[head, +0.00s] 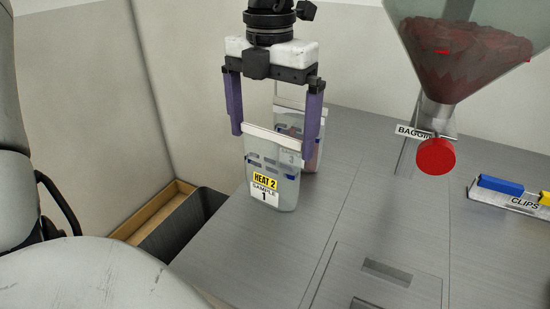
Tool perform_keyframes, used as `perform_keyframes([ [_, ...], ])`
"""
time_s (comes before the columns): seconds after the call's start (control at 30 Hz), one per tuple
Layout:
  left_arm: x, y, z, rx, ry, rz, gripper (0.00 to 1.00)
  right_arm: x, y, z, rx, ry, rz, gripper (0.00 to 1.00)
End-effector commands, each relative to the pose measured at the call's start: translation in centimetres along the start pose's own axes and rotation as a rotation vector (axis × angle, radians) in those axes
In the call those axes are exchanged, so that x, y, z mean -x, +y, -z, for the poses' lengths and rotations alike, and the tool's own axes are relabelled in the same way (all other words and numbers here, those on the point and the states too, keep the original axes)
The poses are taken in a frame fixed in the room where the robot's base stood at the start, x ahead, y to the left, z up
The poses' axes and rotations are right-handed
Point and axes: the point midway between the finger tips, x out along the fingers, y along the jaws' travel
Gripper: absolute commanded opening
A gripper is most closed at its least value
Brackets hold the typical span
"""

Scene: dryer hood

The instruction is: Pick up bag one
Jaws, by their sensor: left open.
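Bag one is a clear bag (284,196) with a white top strip, a yellow "HEAT 2" label and a white "SAMPLE 1" label. It stands upright near the left edge of the grey worktop (255,255). A second clear bag (313,160), marked 3, stands just behind it and is partly hidden. My left gripper (272,134) is open above and around the bag tops, with one purple finger at each side. Whether the fingers touch a bag cannot be told. My right gripper is out of view.
A funnel-shaped hopper (465,65) with dark red contents and a red knob (435,157) hangs at the upper right. A clips holder (508,198) sits at the right edge. A dark bin (183,225) stands left of the worktop. The front middle of the worktop has recessed slots (387,272).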

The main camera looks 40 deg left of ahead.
Motion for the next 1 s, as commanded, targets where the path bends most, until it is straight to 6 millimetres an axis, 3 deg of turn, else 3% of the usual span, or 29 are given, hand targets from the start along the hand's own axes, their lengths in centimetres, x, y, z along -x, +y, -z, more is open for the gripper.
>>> perform_keyframes([
  [0.5, -5.9, 0.1, 0.4, 0.0, 0.002, 0.0, 1.0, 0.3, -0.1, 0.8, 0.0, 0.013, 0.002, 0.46],
  [0.8, -6.3, 0.1, 0.4, 0.0, -0.002, 0.001, 1.0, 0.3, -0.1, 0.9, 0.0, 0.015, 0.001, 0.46],
  [0.97, -6.3, 0.1, 0.4, 0.0, -0.001, 0.0, 0.73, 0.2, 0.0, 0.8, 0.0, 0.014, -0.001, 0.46],
  [1.0, -6.3, 0.1, 0.4, 0.0, -0.002, 0.0, 0.72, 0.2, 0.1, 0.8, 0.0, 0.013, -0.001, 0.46],
])
